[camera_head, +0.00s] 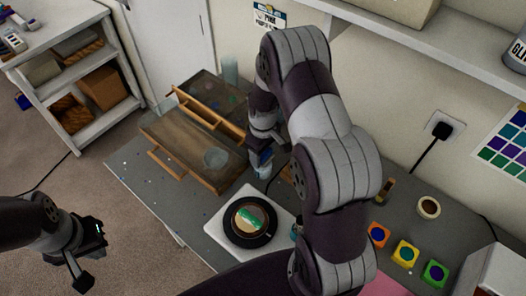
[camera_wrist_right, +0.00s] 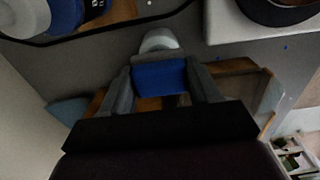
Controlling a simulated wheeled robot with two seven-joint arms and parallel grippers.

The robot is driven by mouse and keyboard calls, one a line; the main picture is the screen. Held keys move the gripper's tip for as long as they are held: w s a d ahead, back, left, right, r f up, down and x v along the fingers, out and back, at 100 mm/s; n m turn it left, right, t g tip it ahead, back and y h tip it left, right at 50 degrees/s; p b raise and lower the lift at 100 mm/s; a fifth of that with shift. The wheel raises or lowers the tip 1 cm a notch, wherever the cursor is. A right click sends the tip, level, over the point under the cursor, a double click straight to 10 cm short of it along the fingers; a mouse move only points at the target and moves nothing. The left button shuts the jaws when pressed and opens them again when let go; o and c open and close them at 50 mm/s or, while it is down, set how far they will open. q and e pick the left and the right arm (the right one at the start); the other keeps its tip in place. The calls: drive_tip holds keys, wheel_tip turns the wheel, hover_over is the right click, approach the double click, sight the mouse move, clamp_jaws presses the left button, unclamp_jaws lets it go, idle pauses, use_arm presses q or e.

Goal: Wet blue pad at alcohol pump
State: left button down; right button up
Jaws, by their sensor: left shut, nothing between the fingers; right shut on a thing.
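My right gripper (camera_head: 262,150) reaches down at the back middle of the table. In the right wrist view its fingers (camera_wrist_right: 162,85) are shut on a blue pad (camera_wrist_right: 160,78). A whitish rounded top (camera_wrist_right: 158,42) shows just beyond the pad; it looks like the alcohol pump, and I cannot tell whether they touch. In the head view a pale bottle-like thing with blue (camera_head: 263,165) is right below the gripper, partly hidden by it. My left gripper (camera_head: 85,258) is shut and empty, off the table's left side above the floor.
A black round dish (camera_head: 265,234) with a green item sits on a white board (camera_head: 218,232). Orange (camera_head: 378,235), yellow (camera_head: 405,254) and green (camera_head: 436,273) blocks stand at right. My right arm hides the table's middle.

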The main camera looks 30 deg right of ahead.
drive_tip(key=shift+f, duration=0.5)
idle(1.0)
wheel_tip(320, 180, up, 7)
drive_tip(key=p, duration=0.5)
drive_tip(key=shift+r+p, duration=0.1)
drive_tip(key=shift+p, duration=0.2)
idle(0.5)
